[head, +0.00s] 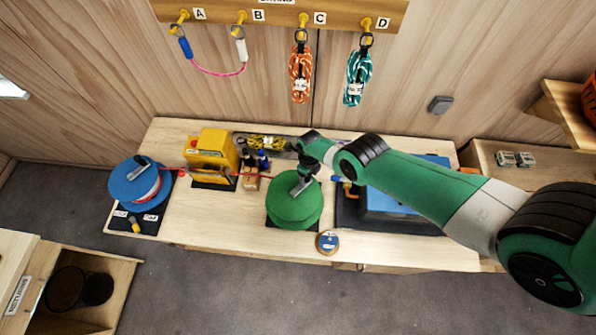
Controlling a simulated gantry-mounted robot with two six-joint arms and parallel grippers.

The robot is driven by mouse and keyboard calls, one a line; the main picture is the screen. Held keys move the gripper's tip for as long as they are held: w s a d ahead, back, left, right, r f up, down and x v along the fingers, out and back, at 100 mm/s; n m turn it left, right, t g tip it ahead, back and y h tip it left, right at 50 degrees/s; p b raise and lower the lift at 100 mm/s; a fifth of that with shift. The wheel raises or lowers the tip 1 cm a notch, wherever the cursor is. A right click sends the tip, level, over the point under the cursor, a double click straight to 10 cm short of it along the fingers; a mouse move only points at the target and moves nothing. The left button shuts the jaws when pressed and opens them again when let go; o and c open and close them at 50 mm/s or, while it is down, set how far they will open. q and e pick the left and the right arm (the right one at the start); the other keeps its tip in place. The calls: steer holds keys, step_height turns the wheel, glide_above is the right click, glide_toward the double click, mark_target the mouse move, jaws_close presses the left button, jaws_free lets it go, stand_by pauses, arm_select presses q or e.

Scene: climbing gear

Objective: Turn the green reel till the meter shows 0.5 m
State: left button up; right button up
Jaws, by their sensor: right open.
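The green reel (295,208) lies on the wooden workbench near its middle, with a grey handle on top. My right gripper (303,184) reaches down over the reel from the right, with its fingers at the handle. It is open; whether it touches the handle is too small to tell. The yellow meter (212,155) stands left of the reel, and its reading cannot be made out. A red line runs from the blue reel (137,185) at the bench's left end through the meter toward the green reel. My left gripper is out of view.
Small bottles (263,160) and a coiled yellow cord (266,143) lie behind the green reel. A small round tin (328,243) sits at the front edge. A dark mat with a blue item (388,200) lies to the right, under my arm. Ropes hang on the wall rack (280,12).

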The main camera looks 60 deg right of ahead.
steer(key=shift+f, duration=0.5)
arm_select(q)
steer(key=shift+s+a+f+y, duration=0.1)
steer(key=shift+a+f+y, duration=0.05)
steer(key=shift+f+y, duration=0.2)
arm_select(e)
steer(key=shift+d, duration=0.1)
